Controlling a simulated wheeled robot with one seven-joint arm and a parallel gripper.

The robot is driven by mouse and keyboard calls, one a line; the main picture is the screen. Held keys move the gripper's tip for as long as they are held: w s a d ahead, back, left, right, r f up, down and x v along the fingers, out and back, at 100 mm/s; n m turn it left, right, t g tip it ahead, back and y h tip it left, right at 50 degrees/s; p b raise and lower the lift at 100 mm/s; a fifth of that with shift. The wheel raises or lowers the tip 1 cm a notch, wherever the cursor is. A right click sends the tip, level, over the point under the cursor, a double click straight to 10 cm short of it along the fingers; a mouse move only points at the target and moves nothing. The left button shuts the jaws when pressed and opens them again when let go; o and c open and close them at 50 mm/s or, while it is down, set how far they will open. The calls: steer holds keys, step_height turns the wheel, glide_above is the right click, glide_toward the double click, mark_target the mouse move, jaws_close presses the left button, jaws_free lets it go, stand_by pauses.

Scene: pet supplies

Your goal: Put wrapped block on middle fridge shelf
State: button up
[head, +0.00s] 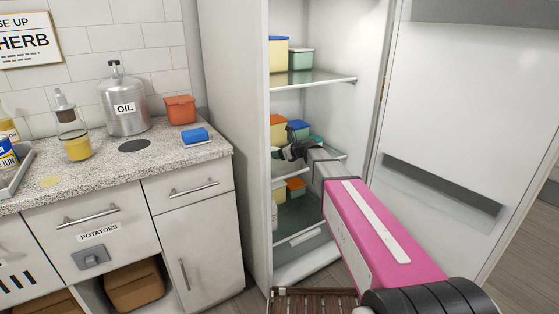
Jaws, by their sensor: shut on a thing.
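The open fridge (360,45) stands at the centre right, with its middle shelf (338,155) at my gripper's height. My gripper (287,152) reaches inside, close to this shelf and in front of the boxes there. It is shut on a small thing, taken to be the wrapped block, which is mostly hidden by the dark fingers. I cannot tell whether the block touches the shelf. A small teal patch shows just behind the gripper; I cannot tell what it belongs to.
An orange box (278,127) and a blue box with a yellow base (298,131) occupy the middle shelf. The upper shelf (325,80) and lower shelf also hold containers. The open fridge door (455,120) is at right.

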steer(key=shift+f, duration=1.7)
steer(key=shift+f, duration=0.15)
steer(key=o, duration=1)
